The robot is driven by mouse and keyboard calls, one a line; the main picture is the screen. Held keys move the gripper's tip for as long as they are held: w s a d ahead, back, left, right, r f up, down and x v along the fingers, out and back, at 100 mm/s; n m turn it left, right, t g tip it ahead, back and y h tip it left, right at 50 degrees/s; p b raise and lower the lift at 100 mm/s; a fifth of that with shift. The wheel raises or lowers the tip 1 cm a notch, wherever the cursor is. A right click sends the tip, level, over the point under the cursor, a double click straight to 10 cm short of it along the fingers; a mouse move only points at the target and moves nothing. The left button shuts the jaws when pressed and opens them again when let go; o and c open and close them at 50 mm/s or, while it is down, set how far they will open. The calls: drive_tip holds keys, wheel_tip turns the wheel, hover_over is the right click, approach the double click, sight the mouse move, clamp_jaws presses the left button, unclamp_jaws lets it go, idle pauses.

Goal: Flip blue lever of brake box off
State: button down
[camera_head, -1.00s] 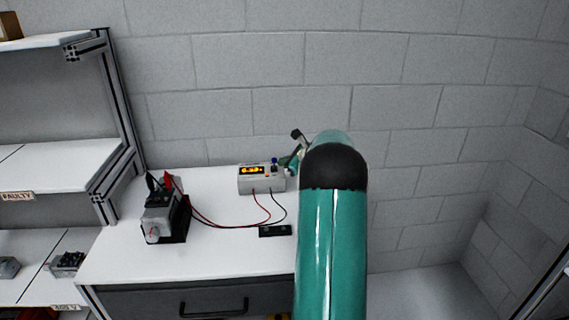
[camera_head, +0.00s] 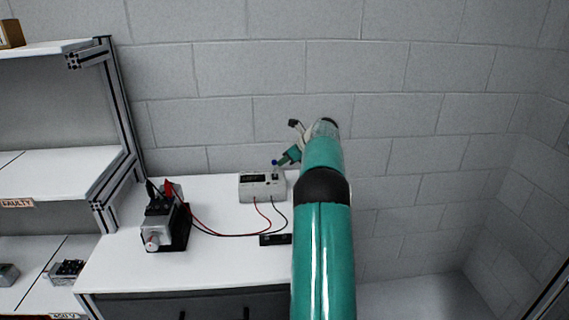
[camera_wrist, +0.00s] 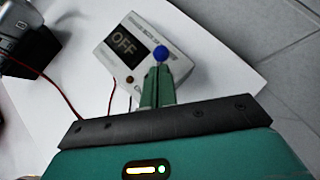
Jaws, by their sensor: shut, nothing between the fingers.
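The brake box (camera_head: 262,187) is a light grey box at the back of the white table. In the wrist view the brake box (camera_wrist: 150,48) has a dark display that reads OFF. Its blue lever (camera_wrist: 160,53) shows as a round blue knob just beyond my fingertips; the blue lever (camera_head: 274,163) also shows small at the top of the box in the head view. My gripper (camera_wrist: 158,72) is shut with nothing in it, its green fingers at the knob; I cannot tell whether they touch it. In the head view my gripper (camera_head: 283,161) is beside the lever.
A grey motor unit (camera_head: 160,222) with red and black clips stands left on the table (camera_head: 225,270). Red and black wires run from it to the box. A small black strip (camera_head: 275,240) lies in front of the box. A shelf rack (camera_head: 118,130) stands left.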

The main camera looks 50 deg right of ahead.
drive_tip(key=shift+r, duration=0.15)
drive_tip(key=shift+r, duration=0.75)
drive_tip(key=shift+s, duration=0.15)
drive_tip(key=d+v, duration=0.2)
drive_tip(key=v, duration=1)
drive_tip(key=shift+d+r, duration=0.15)
drive_tip(key=shift+r, duration=0.05)
